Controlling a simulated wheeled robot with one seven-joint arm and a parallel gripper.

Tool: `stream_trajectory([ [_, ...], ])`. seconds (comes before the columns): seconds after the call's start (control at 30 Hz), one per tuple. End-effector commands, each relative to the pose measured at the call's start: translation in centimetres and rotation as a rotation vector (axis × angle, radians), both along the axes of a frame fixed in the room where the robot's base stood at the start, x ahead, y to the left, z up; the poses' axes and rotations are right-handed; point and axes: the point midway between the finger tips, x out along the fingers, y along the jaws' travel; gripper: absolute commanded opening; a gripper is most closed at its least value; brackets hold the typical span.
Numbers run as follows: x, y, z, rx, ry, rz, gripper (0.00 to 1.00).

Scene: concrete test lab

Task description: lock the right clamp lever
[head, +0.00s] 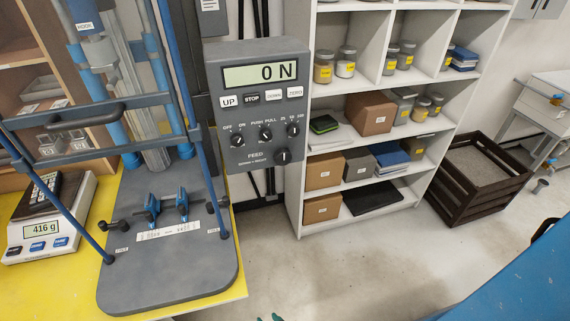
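Two small clamps with blue levers stand side by side on the dark grey base plate (180,275) of the test frame. The right clamp lever (183,198) looks raised, but its exact angle is too small to tell. The left clamp lever (151,207) stands in a similar pose. A white scale strip (168,231) lies in front of both clamps. A black knobbed part (108,226) lies left of the clamps, and a smaller dark one (215,205) is to their right.
Slanted blue rods (208,180) flank the clamps. A scale (45,230) reading 416 g stands left. Shelves (297,180) and a dark crate (478,195) stand right, beyond open floor (350,270).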

Motion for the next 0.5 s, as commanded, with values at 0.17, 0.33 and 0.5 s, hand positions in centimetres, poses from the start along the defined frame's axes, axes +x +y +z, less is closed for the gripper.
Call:
stream_trajectory([
  [0.17,-5.8,-1.7,1.0,-0.075,-0.035,-0.126,0.37],
  [0.33,-10.5,-3.4,4.0,-0.132,-0.099,-0.232,0.37],
  [0.5,-14.7,-4.8,8.7,-0.170,-0.189,-0.319,0.37],
])
